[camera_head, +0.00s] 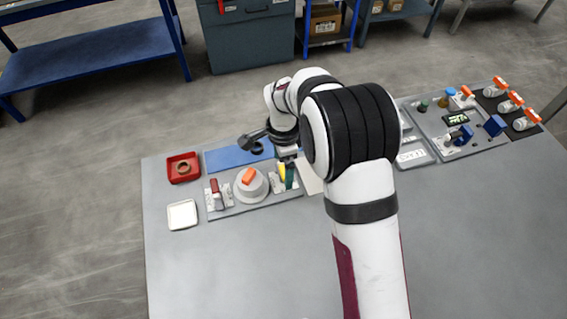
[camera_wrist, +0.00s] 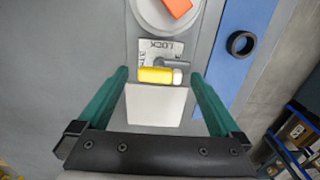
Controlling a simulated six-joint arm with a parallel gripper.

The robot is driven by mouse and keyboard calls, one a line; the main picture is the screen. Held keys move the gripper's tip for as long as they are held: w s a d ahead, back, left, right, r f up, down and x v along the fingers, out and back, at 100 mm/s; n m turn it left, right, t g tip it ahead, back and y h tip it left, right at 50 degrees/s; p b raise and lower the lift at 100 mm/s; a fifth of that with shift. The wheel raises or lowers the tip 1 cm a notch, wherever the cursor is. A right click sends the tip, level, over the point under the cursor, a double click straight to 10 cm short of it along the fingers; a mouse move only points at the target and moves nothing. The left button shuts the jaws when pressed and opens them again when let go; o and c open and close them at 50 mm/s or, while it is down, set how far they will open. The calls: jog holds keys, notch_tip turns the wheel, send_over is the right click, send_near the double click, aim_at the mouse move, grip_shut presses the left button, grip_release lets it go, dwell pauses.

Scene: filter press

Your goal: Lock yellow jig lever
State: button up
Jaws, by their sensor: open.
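The yellow jig lever (camera_head: 282,171) is at the right end of the grey fixture panel in the head view. In the wrist view the yellow lever (camera_wrist: 155,75) lies crosswise, with a pale end at its right, beside a plate marked LOCK (camera_wrist: 158,47). My gripper (camera_wrist: 159,73) is open, its two green fingers on either side of the lever's outline with gaps at both ends. Whether the fingers are at the lever's height is unclear. In the head view my gripper (camera_head: 290,176) is beside the lever, and my arm hides part of that area.
A grey round knob with an orange handle (camera_head: 248,176) and a red lever (camera_head: 214,186) share the panel. A blue mat (camera_head: 228,158) with a black ring (camera_head: 257,148), a red tray (camera_head: 172,169) and a white tray (camera_head: 182,215) are nearby. The front table is clear.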

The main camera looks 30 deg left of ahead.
jog(key=shift+f, duration=0.1)
jog(key=c, duration=1.4)
jog(key=shift+n, duration=0.4)
jog(key=n, duration=1.3)
jog(key=shift+n, duration=2)
